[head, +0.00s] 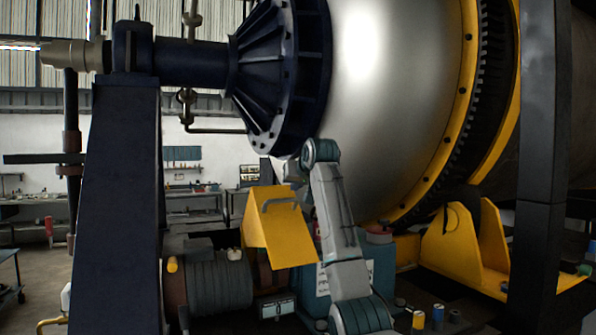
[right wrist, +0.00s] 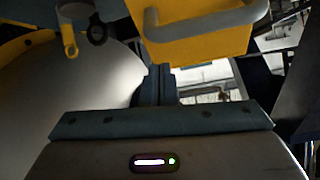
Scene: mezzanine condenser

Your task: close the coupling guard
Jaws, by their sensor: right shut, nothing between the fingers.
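The coupling guard (head: 285,232) is a yellow bent-sheet cover with a grey bar handle (head: 280,203) on its upper part. It stands tilted up beside the ribbed motor (head: 218,287), with reddish-brown parts showing below it. My right gripper (head: 294,172) is above and just right of the guard, partly hidden by my own arm. In the right wrist view, the shut, empty fingers (right wrist: 155,85) point toward the yellow guard (right wrist: 200,45) and its grey handle (right wrist: 212,22). A gap shows between fingertips and handle in that picture; its depth is unclear. My left gripper is out of view.
A dark blue pedestal (head: 115,200) stands at left. The large silver drum (head: 395,110) and blue flange (head: 285,75) hang close above and behind my right arm. A yellow bracket (head: 450,240) and dark post (head: 543,150) stand at right. Small cans (head: 437,317) sit at bottom right.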

